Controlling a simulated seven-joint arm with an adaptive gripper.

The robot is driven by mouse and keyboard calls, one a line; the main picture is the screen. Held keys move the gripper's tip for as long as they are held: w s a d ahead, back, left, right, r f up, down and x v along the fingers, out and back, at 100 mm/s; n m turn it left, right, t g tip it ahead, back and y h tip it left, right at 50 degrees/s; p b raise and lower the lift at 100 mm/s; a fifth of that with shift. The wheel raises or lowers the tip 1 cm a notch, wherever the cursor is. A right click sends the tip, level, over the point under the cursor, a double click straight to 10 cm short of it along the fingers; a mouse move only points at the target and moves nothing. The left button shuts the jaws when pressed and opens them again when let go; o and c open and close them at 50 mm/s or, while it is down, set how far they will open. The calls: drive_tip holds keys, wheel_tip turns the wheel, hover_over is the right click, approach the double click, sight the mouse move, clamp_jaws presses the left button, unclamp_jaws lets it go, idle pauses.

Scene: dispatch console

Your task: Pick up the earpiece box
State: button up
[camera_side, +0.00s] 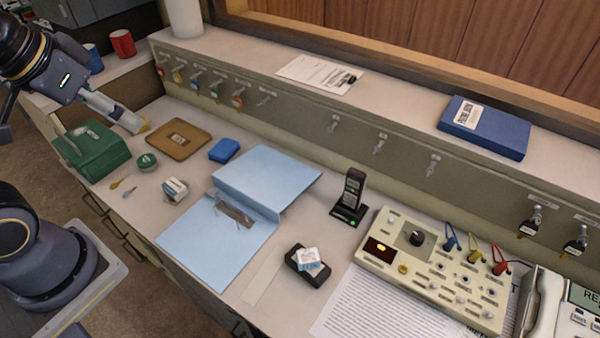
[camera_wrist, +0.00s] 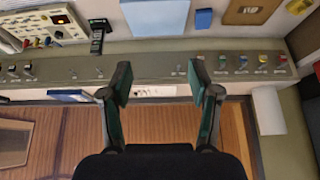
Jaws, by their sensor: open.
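Two small white boxes could be the earpiece box, and I cannot read their labels. One white box (camera_side: 175,189) stands on the desk left of the blue folder. The other white box (camera_side: 309,258) lies tilted on a black case (camera_side: 297,270) right of the folder. I cannot make out either box in the wrist view. My gripper (camera_side: 141,126) is above the desk's left end, near the green box and apart from both white boxes. In the wrist view my gripper (camera_wrist: 160,85) is open, with nothing between its fingers.
An open blue folder (camera_side: 195,245) covers mid-desk. A green box (camera_side: 95,152), round green tin (camera_side: 146,160), brown clipboard (camera_side: 178,139) and blue box (camera_side: 224,150) lie left. A handset (camera_side: 352,190) and console (camera_side: 432,270) stand right. A raised ledge (camera_side: 395,105) runs behind.

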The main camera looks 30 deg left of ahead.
drive_tip(key=o, duration=0.7)
